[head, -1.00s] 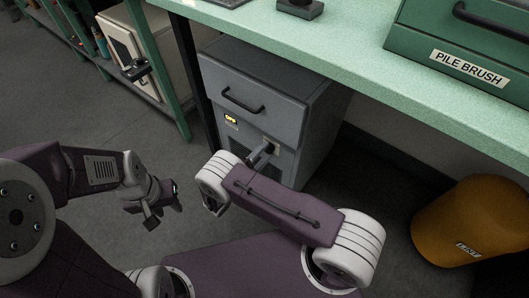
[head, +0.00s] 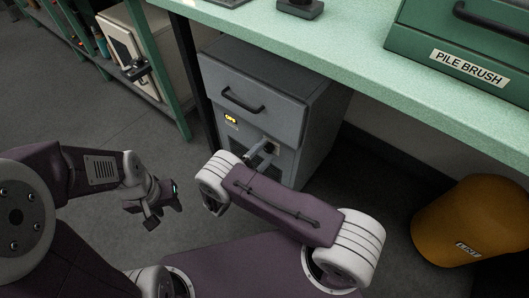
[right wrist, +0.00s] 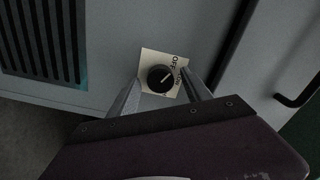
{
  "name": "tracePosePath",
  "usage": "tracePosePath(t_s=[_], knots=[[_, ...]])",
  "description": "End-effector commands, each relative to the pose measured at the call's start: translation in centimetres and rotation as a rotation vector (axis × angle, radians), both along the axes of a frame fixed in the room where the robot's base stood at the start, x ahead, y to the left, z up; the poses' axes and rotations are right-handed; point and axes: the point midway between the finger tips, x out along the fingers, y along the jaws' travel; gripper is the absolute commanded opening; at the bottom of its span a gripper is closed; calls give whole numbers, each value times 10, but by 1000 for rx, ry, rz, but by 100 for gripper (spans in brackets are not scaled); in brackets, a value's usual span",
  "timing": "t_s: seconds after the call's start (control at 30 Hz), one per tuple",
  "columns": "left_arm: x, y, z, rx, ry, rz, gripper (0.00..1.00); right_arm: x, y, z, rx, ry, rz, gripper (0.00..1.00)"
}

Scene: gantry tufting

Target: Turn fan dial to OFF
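The fan dial (right wrist: 161,77) is a round black knob on a pale square plate (right wrist: 149,60) in the right wrist view. The plate carries the word OFF near its upper right, and the other lettering is partly hidden. A pale mark on the knob is small. In the head view the plate is on the front of a grey cabinet (head: 292,112), where a small yellow display (head: 231,119) appears to read OFF. My right gripper (right wrist: 163,84) is open, its fingers on either side of the knob and apart from it. My left gripper (head: 160,211) hangs over the floor, its finger gap unclear.
The cabinet stands under a green bench top (head: 330,50), with a drawer handle (head: 242,100) above the display. A vent (right wrist: 45,40) is beside the plate. An orange lint bin (head: 470,220) stands at right. A green shelf with a pale box (head: 128,50) is at left.

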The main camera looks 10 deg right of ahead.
Motion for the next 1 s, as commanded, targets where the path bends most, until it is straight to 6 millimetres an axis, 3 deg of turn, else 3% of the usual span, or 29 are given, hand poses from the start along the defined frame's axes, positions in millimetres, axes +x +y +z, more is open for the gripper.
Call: tracePosePath(t_s=[0.2, 0.6, 1.0], knots=[[0, 0, 3, 0, 0, 0, 36, -4, 6, 2, 0, -1, 1, 57], [0, 0, 21, 0, 0, 0, 36, -51, 66, 1, 0, -1, 4, 57], [0, 0, 21, 0, 0, 0, 36, -56, 72, 0, 0, 0, 0, 57]])
